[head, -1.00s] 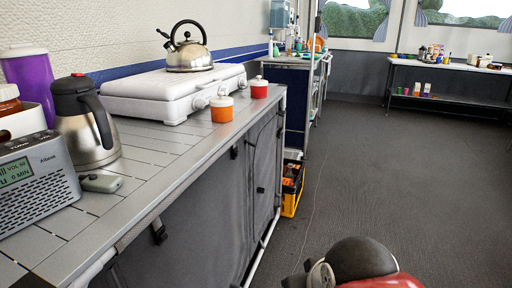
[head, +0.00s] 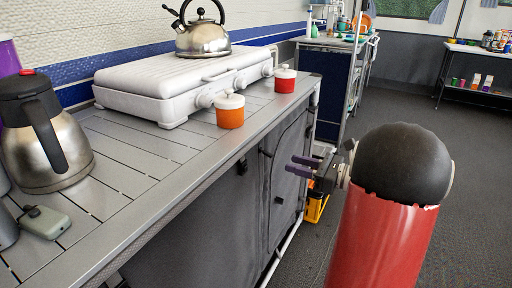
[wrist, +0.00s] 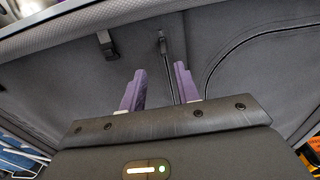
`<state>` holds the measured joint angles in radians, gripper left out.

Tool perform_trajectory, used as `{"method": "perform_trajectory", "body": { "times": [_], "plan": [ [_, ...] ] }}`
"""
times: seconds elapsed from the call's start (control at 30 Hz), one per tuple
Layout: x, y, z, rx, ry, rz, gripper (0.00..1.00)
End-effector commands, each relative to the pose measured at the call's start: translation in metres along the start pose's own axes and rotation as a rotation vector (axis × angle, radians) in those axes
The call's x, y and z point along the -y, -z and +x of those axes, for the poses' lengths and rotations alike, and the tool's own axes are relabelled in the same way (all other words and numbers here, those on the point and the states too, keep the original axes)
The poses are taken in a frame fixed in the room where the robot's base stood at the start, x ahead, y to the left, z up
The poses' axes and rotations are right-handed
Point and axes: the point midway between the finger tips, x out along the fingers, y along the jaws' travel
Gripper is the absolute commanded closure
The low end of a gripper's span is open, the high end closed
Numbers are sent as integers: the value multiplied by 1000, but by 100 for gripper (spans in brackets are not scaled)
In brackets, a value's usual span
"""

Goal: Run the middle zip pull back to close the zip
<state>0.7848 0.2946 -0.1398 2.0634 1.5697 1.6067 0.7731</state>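The grey fabric front of the cabinet (head: 215,225) carries small dark fittings, one at upper left (head: 242,166) and one lower down (head: 278,200). In the wrist view, a dark zip pull (wrist: 163,43) hangs near the top on a thin dark zip line, beyond and between my fingertips. A black buckle-like fitting (wrist: 106,43) is to its left. My gripper (head: 301,165) has two purple fingers spread apart; it is empty and faces the cabinet front. It also shows in the wrist view (wrist: 158,82), short of the zip pull. I cannot tell which head-view fitting is this pull.
The slatted counter (head: 140,152) holds a white stove (head: 175,85) with a kettle (head: 203,38), an orange pot (head: 230,112), a red pot (head: 285,79) and a steel jug (head: 45,150). A yellow crate (head: 316,207) stands past the cabinet. Floor at right is open.

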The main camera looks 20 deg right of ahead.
Motion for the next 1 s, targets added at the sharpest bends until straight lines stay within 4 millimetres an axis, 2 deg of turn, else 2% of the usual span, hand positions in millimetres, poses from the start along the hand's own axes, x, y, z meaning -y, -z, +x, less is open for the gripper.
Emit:
{"method": "perform_trajectory", "body": {
  "times": [0.13, 0.4, 0.6, 0.93, 1.0],
  "plan": [
    [7, -1, 6, 20, 17, 17, 68],
    [6, -2, 50, 18, 13, 14, 68],
    [6, -2, 71, 17, 15, 13, 68],
    [7, -2, 75, 17, 16, 13, 68],
    [6, -2, 75, 16, 16, 13, 77]
  ]
}}
